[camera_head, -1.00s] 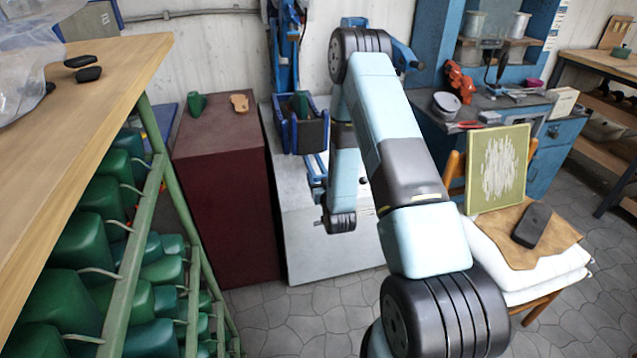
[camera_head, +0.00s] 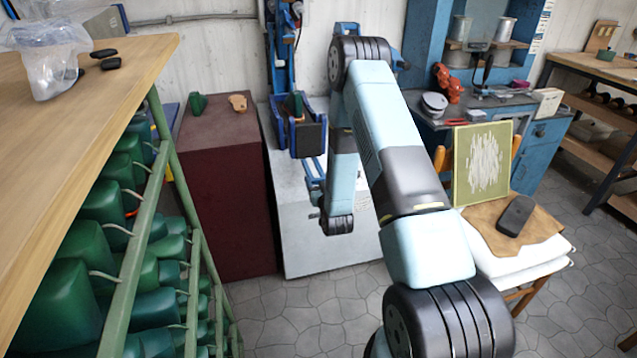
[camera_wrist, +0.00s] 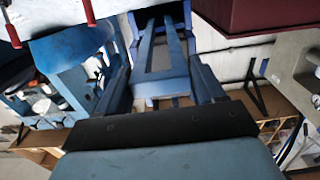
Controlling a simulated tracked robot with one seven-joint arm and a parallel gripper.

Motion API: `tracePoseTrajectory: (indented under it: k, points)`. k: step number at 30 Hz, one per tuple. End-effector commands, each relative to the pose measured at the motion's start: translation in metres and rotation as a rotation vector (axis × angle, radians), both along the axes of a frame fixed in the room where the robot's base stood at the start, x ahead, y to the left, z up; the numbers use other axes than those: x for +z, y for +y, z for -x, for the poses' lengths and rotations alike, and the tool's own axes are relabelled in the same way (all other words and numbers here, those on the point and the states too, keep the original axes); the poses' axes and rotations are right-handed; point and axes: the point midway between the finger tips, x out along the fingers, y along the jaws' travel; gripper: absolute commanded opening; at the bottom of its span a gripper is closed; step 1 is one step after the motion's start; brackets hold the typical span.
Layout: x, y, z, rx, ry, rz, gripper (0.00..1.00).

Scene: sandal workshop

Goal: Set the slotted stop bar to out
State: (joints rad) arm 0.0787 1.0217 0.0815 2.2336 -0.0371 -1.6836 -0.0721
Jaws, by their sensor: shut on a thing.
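The blue slotted stop bar (camera_head: 313,172) is partly visible in the head view, low on the front of the blue machine, left of my forearm. In the wrist view a blue slotted bar (camera_wrist: 165,62) runs upward through the middle. My gripper (camera_wrist: 160,78) is closed around the bar there, its sides along both edges. Its exact contact is hard to make out. In the head view my fingers are hidden at the bar, beside my wrist. I cannot read the bar's setting.
The machine's grey bed (camera_head: 315,240) stands beside a maroon cabinet (camera_head: 228,195). A green rack with several lasts (camera_head: 100,210) is at left. At right is a chair with a white cushion (camera_head: 515,260). Tiled floor (camera_head: 300,320) is free in front.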

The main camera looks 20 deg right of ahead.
Motion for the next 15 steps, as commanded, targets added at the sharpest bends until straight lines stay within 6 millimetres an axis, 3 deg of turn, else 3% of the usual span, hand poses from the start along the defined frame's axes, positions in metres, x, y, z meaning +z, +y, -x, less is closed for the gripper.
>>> tracePoseTrajectory:
  k: [2, 3, 9, 15]
  points:
    - [-0.0026, -0.0025, 0.0038, -0.005, 0.009, 0.003, 0.14]
    - [-0.0027, -0.0017, 0.004, -0.004, 0.009, 0.003, 0.71]
    - [-0.0021, -0.0003, 0.0027, -0.002, 0.007, 0.002, 0.89]
    - [-0.0015, 0.0009, 0.002, 0.0, 0.005, 0.002, 0.89]
